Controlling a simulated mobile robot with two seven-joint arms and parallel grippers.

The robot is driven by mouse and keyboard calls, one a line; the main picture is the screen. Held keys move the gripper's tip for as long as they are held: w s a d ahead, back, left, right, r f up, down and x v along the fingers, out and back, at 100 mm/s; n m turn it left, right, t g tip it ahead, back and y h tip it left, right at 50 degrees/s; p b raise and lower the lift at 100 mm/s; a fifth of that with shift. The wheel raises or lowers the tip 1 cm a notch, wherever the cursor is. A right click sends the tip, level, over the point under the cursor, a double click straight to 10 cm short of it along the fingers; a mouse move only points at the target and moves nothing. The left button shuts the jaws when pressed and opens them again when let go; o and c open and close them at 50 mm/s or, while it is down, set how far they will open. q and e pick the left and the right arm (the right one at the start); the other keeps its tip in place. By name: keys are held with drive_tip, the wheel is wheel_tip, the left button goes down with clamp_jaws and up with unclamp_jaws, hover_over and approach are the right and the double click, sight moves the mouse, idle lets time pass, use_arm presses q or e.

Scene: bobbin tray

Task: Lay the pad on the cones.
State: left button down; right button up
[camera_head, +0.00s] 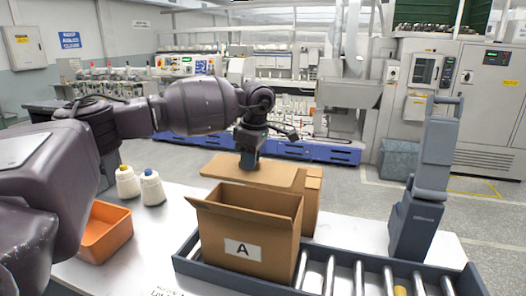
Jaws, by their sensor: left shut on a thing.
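A flat brown cardboard pad (225,170) lies level behind the open box. My left gripper (248,163) points down at it and is shut on the pad at its upper side. An open cardboard box marked A (275,245) stands in front, on the roller conveyor; its inside is mostly hidden by its front wall, and I see no cones in it. My right gripper is not in view.
A brown cardboard piece (312,200) stands behind the box, below the pad; whether the pad rests on it is unclear. An orange bin (108,238) sits at left. A roller conveyor (374,278) runs along the front. A tall grey-blue device (418,215) stands at right.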

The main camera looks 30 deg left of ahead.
sight(251, 172)
use_arm(q)
drive_tip(key=shift+w, duration=0.2)
drive_tip(key=shift+s+f+b, duration=0.25)
drive_tip(key=shift+f+b, duration=0.2)
drive_tip(key=shift+f, duration=0.1)
drive_tip(key=shift+w+f+b, duration=0.1)
drive_tip(key=shift+f+b, duration=0.3)
drive_tip(key=shift+f, duration=0.35)
drive_tip(key=shift+f+b, duration=0.45)
drive_tip(key=shift+f, duration=0.2)
wheel_tip(251, 172, down, 9)
drive_tip(key=b, duration=0.5)
drive_tip(key=shift+f, duration=0.2)
drive_tip(key=c, duration=1)
unclamp_jaws()
drive_tip(key=r, duration=0.6)
drive_tip(key=d+r, duration=0.1)
drive_tip(key=r, duration=0.2)
drive_tip(key=shift+w+r, duration=0.2)
drive_tip(key=shift+r, duration=0.2)
drive_tip(key=shift+d+r, duration=0.1)
drive_tip(key=shift+r, duration=0.35)
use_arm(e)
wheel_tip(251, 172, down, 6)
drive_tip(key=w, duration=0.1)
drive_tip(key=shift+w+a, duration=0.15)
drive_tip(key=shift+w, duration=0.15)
